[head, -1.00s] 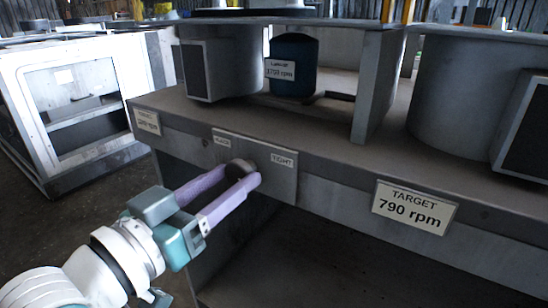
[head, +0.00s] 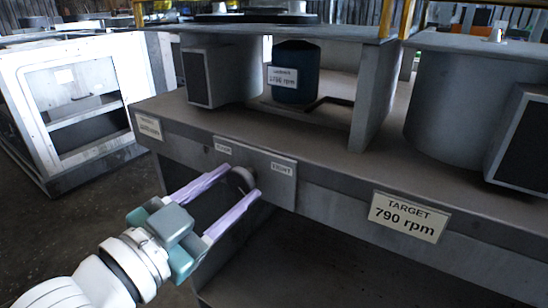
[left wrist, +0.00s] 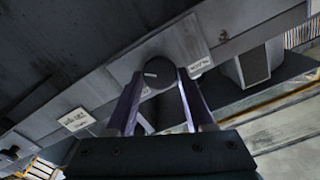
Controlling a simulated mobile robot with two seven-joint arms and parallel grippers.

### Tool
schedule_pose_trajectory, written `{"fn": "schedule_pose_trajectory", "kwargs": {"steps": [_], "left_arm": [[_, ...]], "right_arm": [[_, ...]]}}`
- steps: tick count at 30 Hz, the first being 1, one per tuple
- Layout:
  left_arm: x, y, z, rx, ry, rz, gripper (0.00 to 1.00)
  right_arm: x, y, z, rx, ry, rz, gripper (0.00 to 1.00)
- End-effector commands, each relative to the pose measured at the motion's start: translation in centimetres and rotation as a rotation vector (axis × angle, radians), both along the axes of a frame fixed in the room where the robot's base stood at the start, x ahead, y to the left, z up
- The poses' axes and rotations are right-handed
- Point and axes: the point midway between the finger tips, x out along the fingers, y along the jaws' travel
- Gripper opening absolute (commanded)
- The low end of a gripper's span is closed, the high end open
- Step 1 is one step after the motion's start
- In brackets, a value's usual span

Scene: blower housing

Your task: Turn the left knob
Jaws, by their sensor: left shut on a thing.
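The left knob (head: 239,177) is a dark round knob on a grey plate (head: 270,186) on the front face of the bench. My left gripper (head: 242,183) comes in from the lower left and is shut on the knob, one pale purple finger on each side. In the left wrist view the round knob face (left wrist: 158,72) shows between the two fingers (left wrist: 160,85). Two small white labels (head: 223,149) (head: 282,169) flank the knob; I cannot read them surely. My right gripper is not in view.
A blue cylinder (head: 292,85) with an rpm label stands behind the bench front, beside a grey housing (head: 235,72). A sign (head: 409,216) reads TARGET 790 rpm. A white frame cabinet (head: 28,110) stands left. The space below the bench edge is open.

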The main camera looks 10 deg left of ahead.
Motion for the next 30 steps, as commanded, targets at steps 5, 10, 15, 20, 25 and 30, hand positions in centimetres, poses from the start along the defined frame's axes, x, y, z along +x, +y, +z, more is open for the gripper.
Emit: {"fn": "schedule_pose_trajectory", "kwargs": {"steps": [5, 10, 15, 20, 25, 30], "left_arm": [[-0.01, -0.04, 0.04, 0.063, -0.024, 0.000, 0.00], [-0.02, -0.03, 0.02, 0.096, -0.036, 0.000, 0.00], [-0.02, -0.02, 0.01, 0.103, -0.039, 0.000, 0.00], [-0.02, -0.02, 0.01, 0.103, -0.039, 0.000, 0.00], [-0.02, -0.02, 0.01, 0.102, -0.038, 0.000, 0.61], [-0.02, -0.02, 0.00, 0.102, -0.038, 0.000, 0.80]], "right_arm": [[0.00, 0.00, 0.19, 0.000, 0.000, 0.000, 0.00], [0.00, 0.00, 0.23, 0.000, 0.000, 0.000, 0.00], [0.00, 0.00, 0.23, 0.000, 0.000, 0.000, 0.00], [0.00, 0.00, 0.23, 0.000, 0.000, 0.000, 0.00], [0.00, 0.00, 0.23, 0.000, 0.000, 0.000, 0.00], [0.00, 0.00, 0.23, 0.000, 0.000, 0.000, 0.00]]}}
